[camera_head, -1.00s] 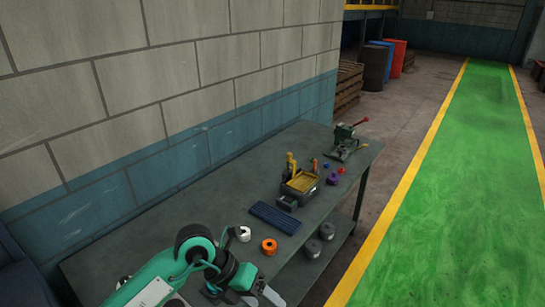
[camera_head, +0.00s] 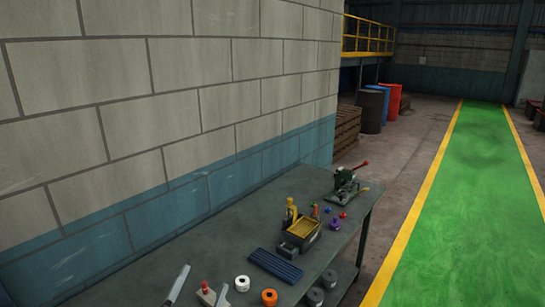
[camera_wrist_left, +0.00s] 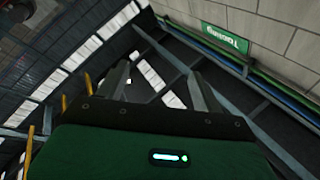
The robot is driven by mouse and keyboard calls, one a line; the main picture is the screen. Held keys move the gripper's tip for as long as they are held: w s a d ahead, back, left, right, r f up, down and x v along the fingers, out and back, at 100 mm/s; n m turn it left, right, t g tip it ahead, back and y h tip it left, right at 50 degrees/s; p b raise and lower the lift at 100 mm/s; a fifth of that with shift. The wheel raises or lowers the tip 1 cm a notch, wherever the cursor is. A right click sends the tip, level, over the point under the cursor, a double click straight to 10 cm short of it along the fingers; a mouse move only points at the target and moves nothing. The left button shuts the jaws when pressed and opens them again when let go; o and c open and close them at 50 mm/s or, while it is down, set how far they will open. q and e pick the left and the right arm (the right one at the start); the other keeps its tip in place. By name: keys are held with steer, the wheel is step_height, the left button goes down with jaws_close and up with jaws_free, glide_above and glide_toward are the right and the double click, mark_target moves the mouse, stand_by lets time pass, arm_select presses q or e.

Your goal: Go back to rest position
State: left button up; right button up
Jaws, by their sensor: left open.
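My left gripper (camera_head: 206,278) shows only by its two grey fingers at the bottom edge of the head view, over the near part of the bench (camera_head: 150,270). In the left wrist view the fingers (camera_wrist_left: 159,72) are spread apart with nothing between them. That camera looks toward the roof and upper wall, so the gripper is tilted up. A small block with a red top (camera_head: 205,288) shows between the fingers in the head view; it looks to be on the bench behind them. My right gripper is in neither view.
The bench holds a white roll (camera_head: 242,283), an orange roll (camera_head: 269,297), a dark blue ribbed mat (camera_head: 275,266), a yellow-and-black tray (camera_head: 300,236) and a green tool with a red handle (camera_head: 345,181). A block wall (camera_head: 150,120) runs along its left. The green walkway (camera_head: 470,200) is clear.

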arm_select(q)
steer(key=s+a+f+n+g+y, duration=0.3)
steer(key=a+f+n+g, duration=0.1)
steer(key=f, duration=0.4)
steer(key=s+a+f+n+g+y, duration=0.3)
steer(key=a+f+g+y, duration=0.15)
steer(key=f, duration=0.35)
steer(key=s+f+n+g+h, duration=0.1)
steer(key=s+f+g, duration=0.45)
steer(key=s, duration=0.35)
steer(key=s+f+g+h, duration=0.1)
steer(key=s+f+g, duration=0.3)
steer(key=s+f, duration=0.3)
step_height(320, 180, down, 32)
steer(key=b, duration=0.5)
steer(key=s+a+f+g+b, duration=0.1)
steer(key=s+a+f+b, duration=0.1)
steer(key=s+f, duration=0.8)
steer(key=s+a+f+g+b, duration=0.1)
steer(key=s+a+f+b, duration=0.1)
steer(key=s+f, duration=0.8)
step_height(320, 180, down, 7)
steer(key=shift+s+f+b, duration=0.1)
steer(key=shift+s+b, duration=0.25)
steer(key=shift+b, duration=0.15)
